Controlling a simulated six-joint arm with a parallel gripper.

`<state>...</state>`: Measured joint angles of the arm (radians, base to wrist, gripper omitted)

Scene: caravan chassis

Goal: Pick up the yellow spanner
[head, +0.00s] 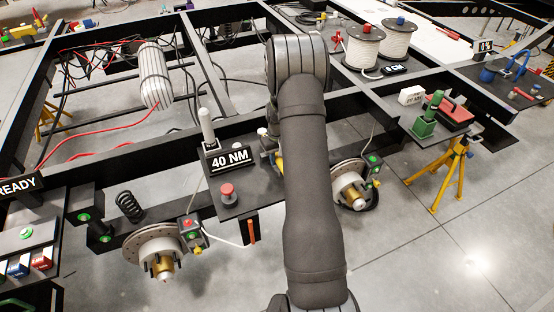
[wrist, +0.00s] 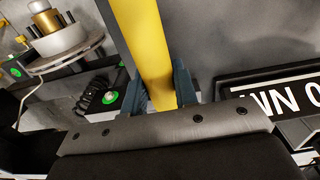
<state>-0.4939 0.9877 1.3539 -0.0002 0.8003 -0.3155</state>
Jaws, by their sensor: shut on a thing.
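The yellow spanner (wrist: 146,38) runs from the top of the wrist view down between the two blue-grey fingers of my gripper (wrist: 158,90). The fingers press on it from both sides, so my gripper is shut on its yellow shaft. The spanner's ends are out of the wrist view or hidden. In the head view my arm covers most of the gripper and spanner. Only a small yellow patch (head: 279,164) shows beside the arm, and I cannot tell for sure that it is the spanner.
A "40 NM" sign (head: 230,158) and a red button (head: 228,193) stand on the dark plate left of my arm. Brake discs (head: 155,250) sit on both sides. A green tool (head: 428,115) and yellow stand (head: 450,170) are at right. Chassis beams surround the area.

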